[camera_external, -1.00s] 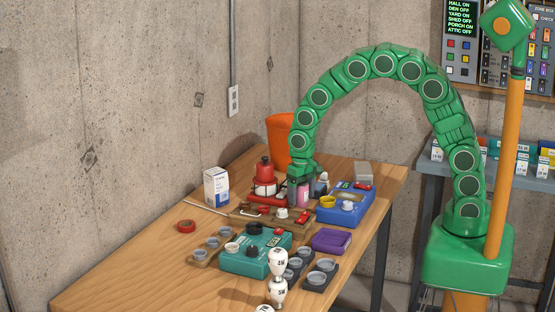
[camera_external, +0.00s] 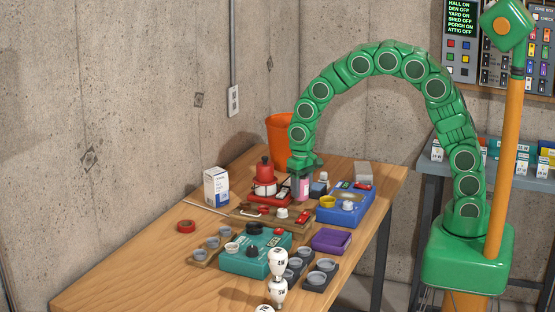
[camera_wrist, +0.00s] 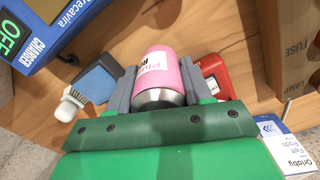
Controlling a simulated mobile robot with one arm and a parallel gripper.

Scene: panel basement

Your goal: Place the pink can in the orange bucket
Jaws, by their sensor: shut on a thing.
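The pink can (camera_external: 304,190) is a small pink cylinder with a white label and silver end, upright below my gripper (camera_external: 303,182) in the external view. In the wrist view the pink can (camera_wrist: 157,72) sits between the two grey fingers of my gripper (camera_wrist: 160,80), which are shut on it. It appears slightly above the table; the gap under it is hard to see. The orange bucket (camera_external: 280,135) stands at the far end of the table, behind and left of my gripper, partly hidden by my arm.
A red device (camera_external: 264,182) stands just left of the can, and a blue charger (camera_external: 345,206) to its right. A white box (camera_external: 216,187) stands at the left. The wooden table (camera_external: 130,262) is bare at the front left.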

